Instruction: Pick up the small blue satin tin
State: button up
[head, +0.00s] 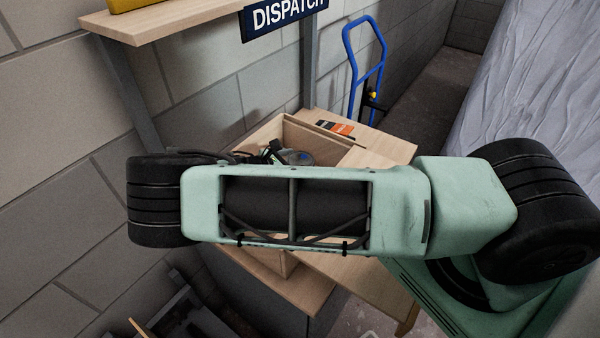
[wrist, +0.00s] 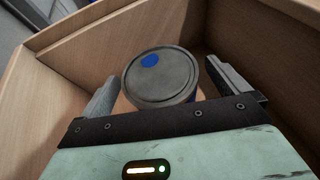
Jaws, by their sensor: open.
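A round tin (wrist: 160,84) with a grey metal lid and a blue spot on top stands inside a wooden box in the wrist view. Its sides are mostly hidden, and the lid looks grey rather than blue. In the head view part of the tin (head: 300,158) shows inside the box behind my arm. My gripper (wrist: 163,72) is open, with one finger on each side of the tin. I cannot tell whether either finger touches it. In the head view only a small part of my gripper (head: 270,152) shows; my arm hides the rest.
The wooden box (wrist: 75,42) has walls close around the gripper. It stands on a wooden table (head: 385,147) with orange and dark cards (head: 337,127) behind it. A block wall with a shelf (head: 165,22) stands at left. A blue hand truck (head: 355,75) stands beyond.

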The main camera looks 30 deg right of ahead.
jog(key=shift+d+f, duration=0.25)
jog(key=shift+d, duration=0.35)
jog(key=c, duration=1.4)
jog(key=shift+r, duration=0.15)
